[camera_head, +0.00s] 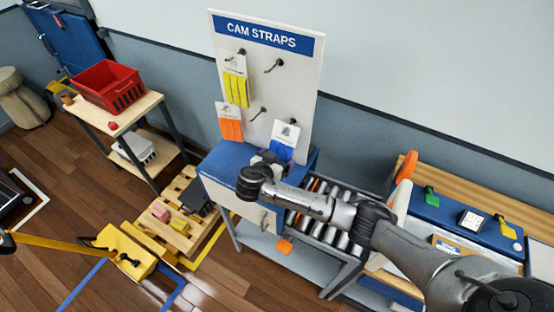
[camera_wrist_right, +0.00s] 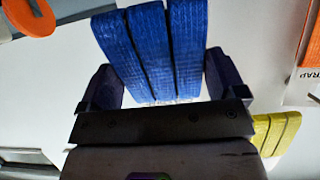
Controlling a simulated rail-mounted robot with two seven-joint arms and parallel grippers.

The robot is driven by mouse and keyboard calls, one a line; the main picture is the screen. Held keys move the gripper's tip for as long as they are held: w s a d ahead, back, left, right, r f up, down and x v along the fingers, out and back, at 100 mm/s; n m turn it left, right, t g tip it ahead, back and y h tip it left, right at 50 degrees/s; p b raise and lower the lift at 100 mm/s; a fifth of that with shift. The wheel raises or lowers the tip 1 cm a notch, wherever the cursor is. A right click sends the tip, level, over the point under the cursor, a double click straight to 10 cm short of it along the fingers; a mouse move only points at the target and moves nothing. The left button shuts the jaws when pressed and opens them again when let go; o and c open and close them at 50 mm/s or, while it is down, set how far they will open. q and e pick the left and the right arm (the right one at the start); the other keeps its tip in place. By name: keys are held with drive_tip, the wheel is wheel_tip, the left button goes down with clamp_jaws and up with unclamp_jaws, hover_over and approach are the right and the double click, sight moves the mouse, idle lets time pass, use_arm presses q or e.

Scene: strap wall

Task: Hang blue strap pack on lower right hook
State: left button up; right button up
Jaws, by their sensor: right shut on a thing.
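The blue strap pack (camera_head: 281,150) has a white card top and blue straps. It is upright in front of the lower right of the white CAM STRAPS board (camera_head: 300,75). My right gripper (camera_head: 268,160) is shut on it low down; in the right wrist view the blue straps (camera_wrist_right: 150,45) lie between the two dark fingers (camera_wrist_right: 158,85). Whether the card touches the board cannot be told. My left gripper is not in view.
A yellow pack (camera_head: 236,88) hangs upper left and an orange pack (camera_head: 230,128) lower left. The upper right hook (camera_head: 274,65) is bare. A blue-topped cabinet (camera_head: 222,160) stands below the board, with a roller rack (camera_head: 340,235) to its right.

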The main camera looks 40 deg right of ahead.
drive_tip(key=o, duration=0.6)
drive_tip(key=shift+o, duration=0.2)
drive_tip(key=shift+a, duration=0.1)
drive_tip(key=shift+s+a+r, duration=0.1)
drive_tip(key=shift+a+r, duration=0.05)
drive_tip(key=shift+a, duration=0.2)
drive_tip(key=b+v, duration=0.1)
drive_tip(key=v, duration=1.1)
drive_tip(key=shift+s+a+r, duration=0.15)
drive_tip(key=shift+a+r, duration=0.05)
drive_tip(key=shift+a, duration=0.15)
